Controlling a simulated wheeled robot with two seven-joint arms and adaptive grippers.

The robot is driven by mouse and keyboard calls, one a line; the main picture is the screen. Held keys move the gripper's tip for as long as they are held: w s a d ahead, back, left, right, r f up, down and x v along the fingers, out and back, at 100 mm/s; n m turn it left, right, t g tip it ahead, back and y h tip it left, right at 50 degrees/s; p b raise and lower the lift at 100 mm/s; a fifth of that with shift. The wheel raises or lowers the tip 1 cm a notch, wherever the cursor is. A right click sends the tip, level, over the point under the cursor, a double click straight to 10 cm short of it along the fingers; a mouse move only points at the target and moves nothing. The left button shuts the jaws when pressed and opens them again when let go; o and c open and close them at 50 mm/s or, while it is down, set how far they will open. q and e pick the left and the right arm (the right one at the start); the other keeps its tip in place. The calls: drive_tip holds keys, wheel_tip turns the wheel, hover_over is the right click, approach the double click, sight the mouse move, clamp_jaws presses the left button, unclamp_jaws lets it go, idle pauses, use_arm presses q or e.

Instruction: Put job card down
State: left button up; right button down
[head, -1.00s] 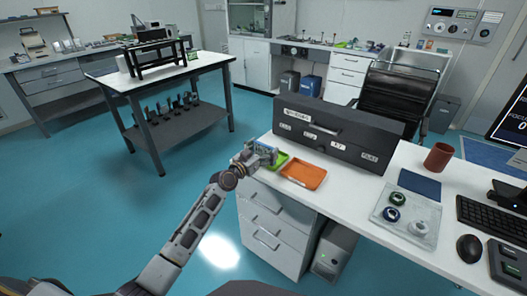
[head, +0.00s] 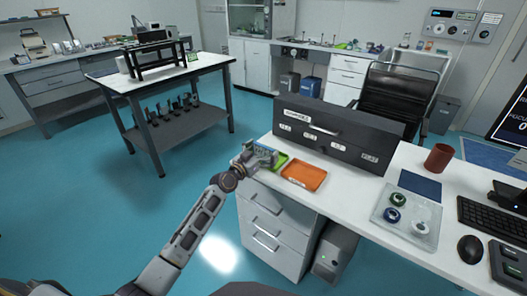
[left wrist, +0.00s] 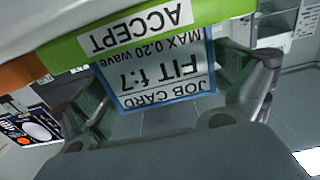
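The job card (left wrist: 165,75) has a blue edge and shows upside down in the left wrist view. It stands between the fingers of my left gripper (left wrist: 168,95), which appear closed on its two side edges. In the head view my left gripper (head: 262,155) is at the left end of the desk, by the green tray (head: 281,162). The tray's rim carries an ACCEPT label (left wrist: 135,27) and covers the card's lower edge, so contact with the tray floor is hidden. My right gripper is not in view.
An orange tray (head: 304,176) lies right of the green one. A dark drawer case (head: 340,137) stands behind both. A clear plate with round parts (head: 408,215), a mug (head: 438,158) and a keyboard (head: 490,217) are farther right. The desk front before the plate is clear.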

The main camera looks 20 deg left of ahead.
sight(263, 150)
use_arm(q)
drive_tip(key=shift+r, duration=0.15)
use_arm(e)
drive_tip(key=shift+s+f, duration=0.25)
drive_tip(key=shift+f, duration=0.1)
use_arm(q)
drive_tip(key=shift+s+a, duration=0.1)
drive_tip(key=shift+s, duration=0.2)
drive_tip(key=shift+s+a, duration=0.15)
drive_tip(key=shift+s, duration=0.2)
drive_tip(key=shift+s+a, duration=0.25)
drive_tip(key=shift+s, duration=0.45)
drive_tip(key=shift+p+v, duration=0.3)
drive_tip(key=shift+v, duration=0.45)
drive_tip(key=v, duration=0.7)
drive_tip(key=shift+s, duration=0.3)
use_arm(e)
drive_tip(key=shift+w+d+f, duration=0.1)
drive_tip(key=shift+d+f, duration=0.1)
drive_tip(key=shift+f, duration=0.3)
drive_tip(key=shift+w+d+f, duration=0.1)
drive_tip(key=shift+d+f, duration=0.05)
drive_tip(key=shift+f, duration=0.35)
use_arm(q)
drive_tip(key=shift+a, duration=0.1)
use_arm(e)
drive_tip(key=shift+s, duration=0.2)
